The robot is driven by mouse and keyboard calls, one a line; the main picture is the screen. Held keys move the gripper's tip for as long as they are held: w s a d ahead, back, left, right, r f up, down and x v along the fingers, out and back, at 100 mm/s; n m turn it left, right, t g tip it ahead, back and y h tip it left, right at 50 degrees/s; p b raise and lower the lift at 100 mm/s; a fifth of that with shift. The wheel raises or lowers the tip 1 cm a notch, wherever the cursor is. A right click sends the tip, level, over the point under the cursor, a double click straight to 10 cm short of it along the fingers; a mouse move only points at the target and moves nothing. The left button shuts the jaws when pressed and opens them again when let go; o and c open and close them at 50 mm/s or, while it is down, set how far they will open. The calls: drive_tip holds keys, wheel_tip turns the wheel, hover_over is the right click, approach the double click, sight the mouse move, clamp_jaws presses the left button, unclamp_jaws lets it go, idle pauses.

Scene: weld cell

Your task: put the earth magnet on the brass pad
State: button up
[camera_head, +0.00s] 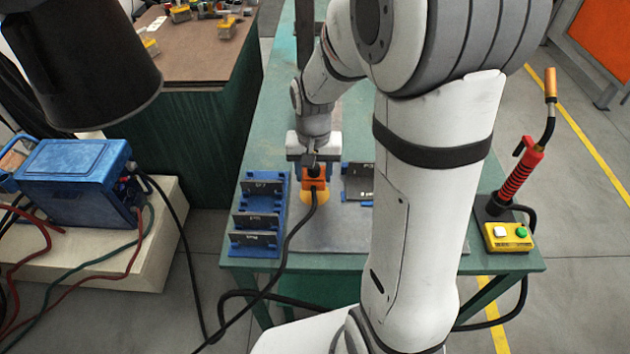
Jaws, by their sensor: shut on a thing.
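The earth magnet (313,184) is an orange block with a black cable running from it toward the front left. My gripper (314,168) is shut on its top. Only parts of the pad's edge show around the magnet. I cannot tell whether the magnet touches the pad or is just above it.
A blue rack (259,218) with dark plates stands left of the magnet. A dark plate (357,183) lies to its right. A welding torch (523,170) and a yellow button box (508,237) are at the table's right edge. A blue machine (75,182) stands far left.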

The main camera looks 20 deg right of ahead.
sight(315, 175)
drive_tip(key=shift+s+f, duration=0.1)
drive_tip(key=shift+f, duration=1.6)
drive_tip(key=shift+f+b, duration=0.25)
drive_tip(key=shift+b, duration=0.1)
drive_tip(key=o, duration=1.5)
drive_tip(key=shift+r, duration=0.1)
